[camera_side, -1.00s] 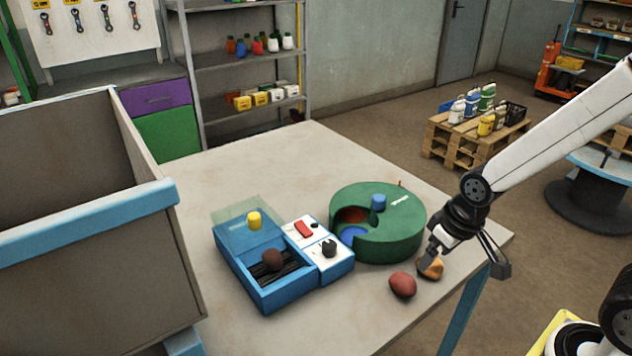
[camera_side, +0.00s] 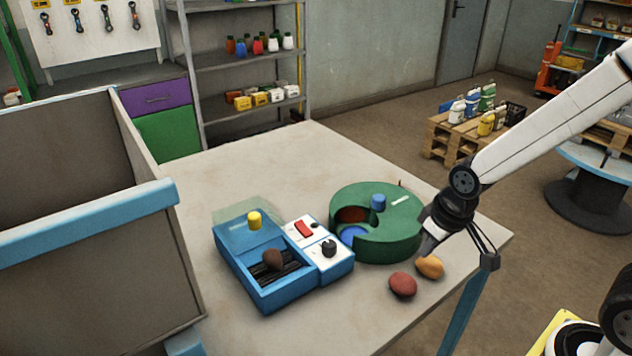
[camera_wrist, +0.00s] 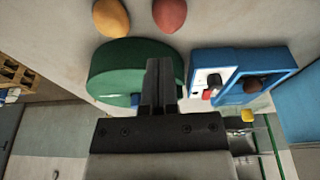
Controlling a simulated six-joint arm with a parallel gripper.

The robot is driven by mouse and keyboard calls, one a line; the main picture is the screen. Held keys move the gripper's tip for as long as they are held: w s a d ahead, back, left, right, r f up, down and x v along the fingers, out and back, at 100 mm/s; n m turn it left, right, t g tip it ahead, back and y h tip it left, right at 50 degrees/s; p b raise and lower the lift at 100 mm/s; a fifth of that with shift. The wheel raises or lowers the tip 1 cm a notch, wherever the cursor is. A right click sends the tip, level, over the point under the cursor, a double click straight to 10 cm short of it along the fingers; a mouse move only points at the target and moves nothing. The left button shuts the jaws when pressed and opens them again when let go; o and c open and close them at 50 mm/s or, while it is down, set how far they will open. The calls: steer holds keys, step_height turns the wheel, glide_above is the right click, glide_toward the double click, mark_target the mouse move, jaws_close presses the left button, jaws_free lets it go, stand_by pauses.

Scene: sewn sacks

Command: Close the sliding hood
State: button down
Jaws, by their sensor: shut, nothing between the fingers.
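The sliding hood (camera_side: 243,232) is a clear, greenish panel with a yellow knob (camera_side: 254,220). It sits over the back of the blue box (camera_side: 262,297) and sticks out behind it, so the front is uncovered. A dark brown sack (camera_side: 272,259) lies on the black slats inside the box. My gripper (camera_side: 428,247) is shut and empty, in front of the right side of the green drum, well to the right of the hood. In the wrist view my fingers (camera_wrist: 160,68) overlap the drum; the yellow knob (camera_wrist: 247,115) shows at right and the panel is hard to make out.
The green round drum (camera_side: 405,232) with a blue knob (camera_side: 378,202) stands between my gripper and the box. An orange sack (camera_side: 430,267) and a red sack (camera_side: 403,285) lie in front of it. A white panel with a red switch (camera_side: 304,228) adjoins the box. The table behind is clear.

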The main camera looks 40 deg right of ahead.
steer(key=w+a+r+n, duration=0.1)
steer(key=w+a+r, duration=0.25)
steer(key=w, duration=0.55)
steer(key=w+a+r+n, duration=0.1)
steer(key=w+a+r, duration=0.1)
steer(key=w+a, duration=0.5)
step_height(320, 180, up, 4)
steer(key=r+n+y, duration=0.1)
steer(key=n+y, duration=0.1)
steer(key=n, duration=0.1)
glide_above(241, 222)
steer(key=shift+s+d+f+t, duration=0.15)
steer(key=shift+s+f+t, duration=0.05)
steer(key=shift+f+t, duration=0.1)
steer(key=x, duration=1)
steer(key=shift+d, duration=0.15)
steer(key=shift+s+d, duration=0.45)
steer(key=shift+s, duration=0.45)
steer(key=shift+s+d, duration=0.4)
steer(key=shift+s, duration=0.45)
steer(key=shift+s, duration=0.2)
